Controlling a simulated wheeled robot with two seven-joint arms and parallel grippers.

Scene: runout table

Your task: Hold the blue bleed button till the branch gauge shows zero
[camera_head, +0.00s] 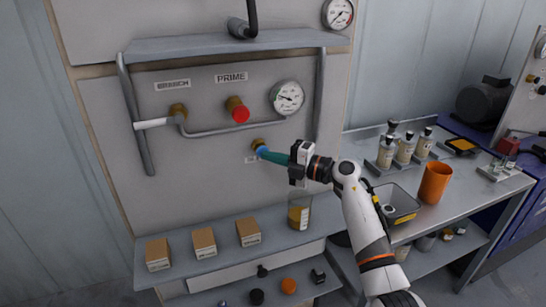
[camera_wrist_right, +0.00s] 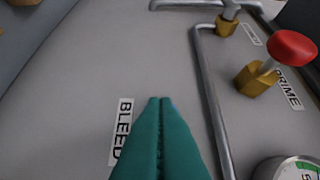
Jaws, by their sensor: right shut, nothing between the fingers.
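The bleed button shows as a brass fitting (camera_head: 258,144) with a bit of blue, low on the panel. My right gripper (camera_head: 264,154) is shut with nothing between its teal fingers. Its tips are at the button and appear to touch it; the exact contact is hard to tell. In the wrist view the closed fingertips (camera_wrist_right: 161,100) lie beside the BLEED label (camera_wrist_right: 122,130) and hide the button. A round gauge (camera_head: 288,97) sits at the pipe's end; its needle is too small to read surely. It is partly visible in the wrist view (camera_wrist_right: 296,170). My left gripper is out of view.
The red PRIME knob (camera_head: 238,112) and the white BRANCH lever (camera_head: 153,123) are above the fingers. A pipe (camera_head: 225,131) runs between valve and gauge. A second gauge (camera_head: 338,14) is higher up. A beaker (camera_head: 300,213) and small boxes stand on the ledge below.

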